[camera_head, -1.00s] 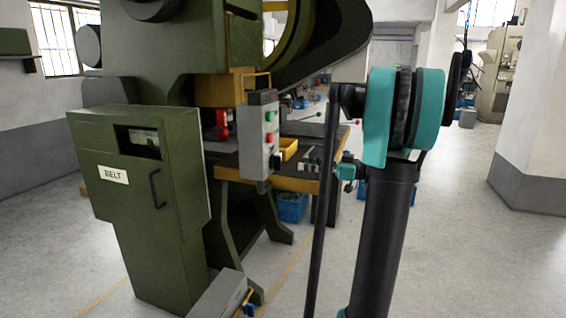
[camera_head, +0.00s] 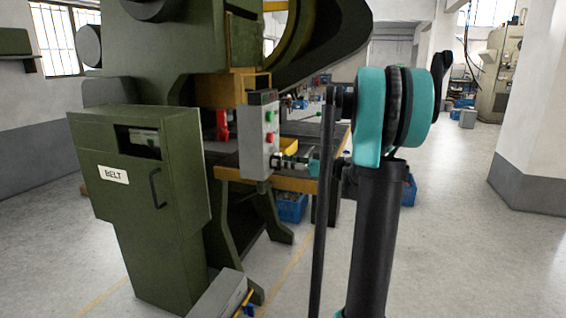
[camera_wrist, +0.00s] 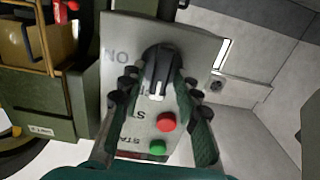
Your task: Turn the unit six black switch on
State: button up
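The grey control box (camera_head: 257,140) hangs on the front of the green press. In the wrist view its panel (camera_wrist: 205,45) fills the middle, with the black rotary switch (camera_wrist: 157,68) near the centre. The switch's white mark points down towards the red button, and "ON" lettering reads upside down to its left. My gripper (camera_wrist: 163,85) is open, one finger on each side of the switch. I cannot tell whether either finger touches it. In the head view, my gripper (camera_head: 284,161) is at the box's lower right side, where the switch is hidden.
The red button (camera_wrist: 166,122) and green button (camera_wrist: 157,147) lie between my fingers, nearer the palm. The green belt cabinet (camera_head: 140,190) stands left of the box. A yellow-edged worktable (camera_head: 290,184) stands behind. The floor at right is open.

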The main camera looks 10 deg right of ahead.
grip_shut()
jog(key=shift+m, duration=0.3)
jog(key=m, duration=1.7)
jog(key=shift+w+d+f, duration=0.25)
jog(key=shift+w+f, duration=0.1)
jog(key=shift+w, duration=0.05)
jog(key=shift+m, duration=0.3)
jog(key=shift+o, duration=1.2)
grip_release()
